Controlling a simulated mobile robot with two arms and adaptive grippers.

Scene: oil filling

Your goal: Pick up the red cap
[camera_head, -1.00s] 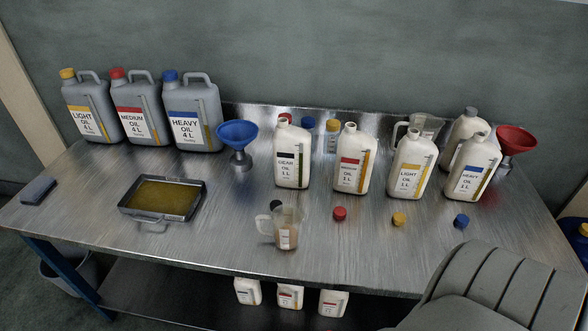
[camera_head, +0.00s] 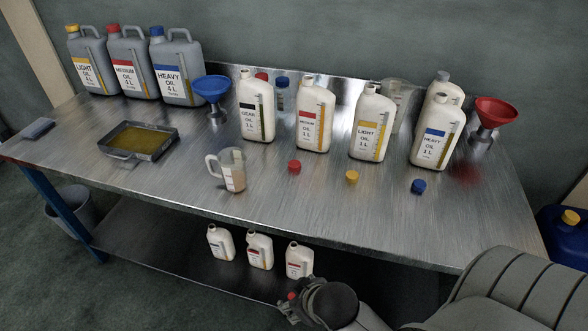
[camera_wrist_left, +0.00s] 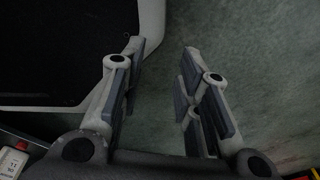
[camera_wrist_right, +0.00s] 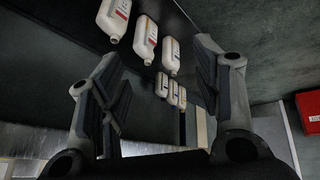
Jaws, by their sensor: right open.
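The red cap (camera_head: 294,167) lies on the metal table (camera_head: 200,183), in front of the white medium oil bottle (camera_head: 313,115) and right of the clear measuring jug (camera_head: 232,171). My right gripper (camera_head: 285,303) shows at the bottom of the head view, below the table's front edge, well apart from the cap. In the right wrist view its fingers (camera_wrist_right: 160,58) stand apart and hold nothing. My left gripper (camera_wrist_left: 162,50) shows only in the left wrist view, open and empty over the floor. Neither wrist view shows the red cap.
A yellow cap (camera_head: 352,177) and a blue cap (camera_head: 418,186) lie right of the red cap. A shelf (camera_head: 165,250) with small white bottles (camera_head: 259,251) is under the table. An oil tray (camera_head: 138,140) sits at left. The tabletop in front of the caps is clear.

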